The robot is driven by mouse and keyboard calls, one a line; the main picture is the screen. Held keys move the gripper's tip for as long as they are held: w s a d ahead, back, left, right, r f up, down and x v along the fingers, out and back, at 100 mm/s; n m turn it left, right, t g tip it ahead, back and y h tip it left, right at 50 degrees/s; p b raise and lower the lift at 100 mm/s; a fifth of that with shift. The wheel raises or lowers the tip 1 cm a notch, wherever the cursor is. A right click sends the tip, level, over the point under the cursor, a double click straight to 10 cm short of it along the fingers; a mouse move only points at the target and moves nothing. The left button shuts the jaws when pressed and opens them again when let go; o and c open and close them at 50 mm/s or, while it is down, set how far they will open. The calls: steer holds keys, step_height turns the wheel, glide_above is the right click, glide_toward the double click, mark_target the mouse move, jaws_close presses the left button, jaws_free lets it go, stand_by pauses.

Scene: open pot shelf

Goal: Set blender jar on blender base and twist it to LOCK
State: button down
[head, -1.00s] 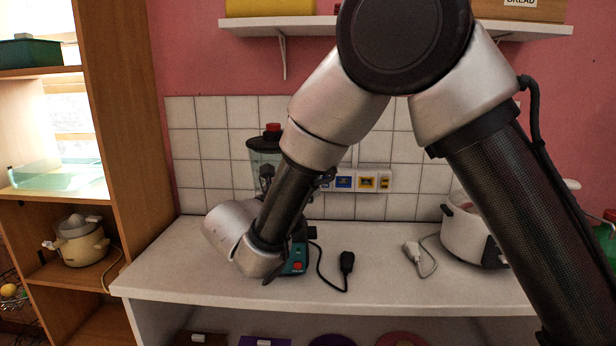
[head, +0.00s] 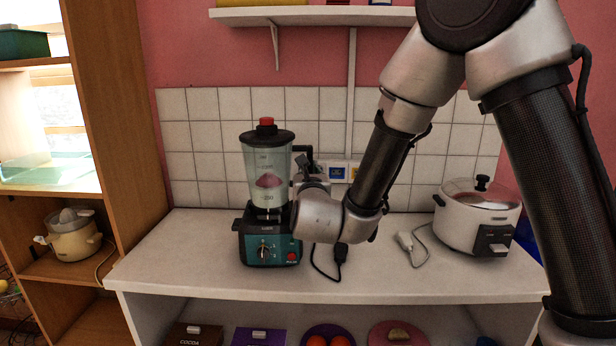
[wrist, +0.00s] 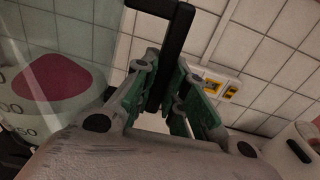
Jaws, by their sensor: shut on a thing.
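The blender jar (head: 268,172) is clear with a black lid and red cap, and has something pinkish inside or behind its wall. It stands upright on the teal and black blender base (head: 266,246). Its black handle (head: 305,152) points to the right. My gripper (wrist: 168,85) is shut on this handle, with green-lined fingers on either side in the wrist view. In the head view my gripper (head: 301,174) is right of the jar, partly hidden by my wrist. I cannot tell whether the jar is locked.
A white cooker (head: 476,220) stands on the right of the white counter (head: 190,262). A wooden shelf unit (head: 120,130) is on the left, and a wall shelf (head: 310,16) hangs above.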

steer(key=shift+w+r+n+y, duration=0.1)
steer(key=shift+w+n+y, duration=0.2)
steer(key=shift+y, duration=0.2)
steer(key=c, duration=1.4)
jaws_free()
steer(key=shift+o, duration=0.2)
steer(key=shift+s, duration=0.1)
